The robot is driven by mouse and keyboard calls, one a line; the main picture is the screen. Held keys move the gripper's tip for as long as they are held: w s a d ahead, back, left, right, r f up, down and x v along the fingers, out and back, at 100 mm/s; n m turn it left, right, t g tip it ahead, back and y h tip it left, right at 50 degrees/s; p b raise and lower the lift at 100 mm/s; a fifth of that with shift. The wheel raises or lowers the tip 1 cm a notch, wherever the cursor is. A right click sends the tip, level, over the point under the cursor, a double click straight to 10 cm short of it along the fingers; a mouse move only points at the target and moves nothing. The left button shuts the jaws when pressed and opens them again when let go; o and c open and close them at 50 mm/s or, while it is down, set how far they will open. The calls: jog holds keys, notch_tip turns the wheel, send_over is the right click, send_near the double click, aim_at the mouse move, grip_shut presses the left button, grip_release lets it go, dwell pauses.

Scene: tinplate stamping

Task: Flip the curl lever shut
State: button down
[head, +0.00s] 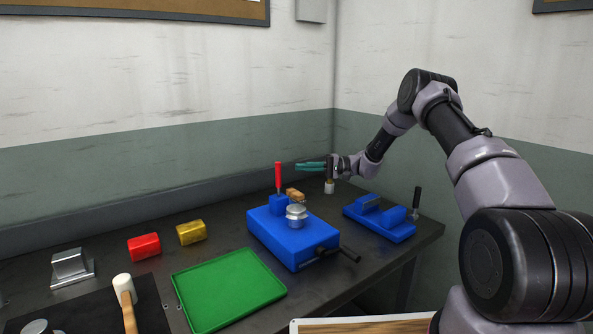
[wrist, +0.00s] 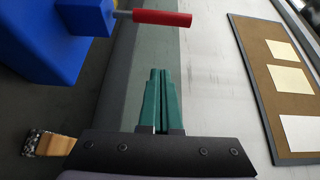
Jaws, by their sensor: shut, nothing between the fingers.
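A red-handled lever (head: 278,178) stands upright at the back left of a large blue machine (head: 291,243). In the wrist view its red grip (wrist: 160,17) sticks out sideways from a blue block (wrist: 88,17). My gripper (head: 297,166) has teal fingers and is shut and empty, level with the upper part of the red grip and to its right. In the wrist view the closed fingertips (wrist: 158,72) point towards the red grip, with a gap between. A second, smaller blue device (head: 378,224) has an upright black-handled lever (head: 416,199).
A silver round part (head: 296,214) sits on the large machine, and a black crank (head: 338,252) sticks out in front. A wood-handled brush (head: 294,194) lies behind. Left are a green tray (head: 222,304), red block (head: 144,246), yellow block (head: 191,233) and white-headed mallet (head: 124,291).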

aim_at(278, 167)
jog(key=a, duration=0.9)
jog(key=shift+s+d, duration=0.3)
jog(key=shift+s, duration=0.4)
jog(key=shift+s+d, duration=0.3)
jog(key=shift+s, duration=0.45)
jog(key=shift+s+d, duration=0.3)
jog(key=shift+s, duration=0.4)
jog(key=shift+s+d+n+y, duration=0.35)
jog(key=shift+s+n+y, duration=0.05)
jog(key=shift+n, duration=0.3)
jog(key=s+d+f+n+g+y, duration=0.2)
jog(key=s+d+f+n, duration=0.1)
jog(key=s+n, duration=0.2)
jog(key=shift+s+d+f+n+y, duration=0.2)
jog(key=shift+s+d+n+y, duration=0.1)
jog(key=shift+n, duration=0.5)
jog(key=shift+f, duration=0.1)
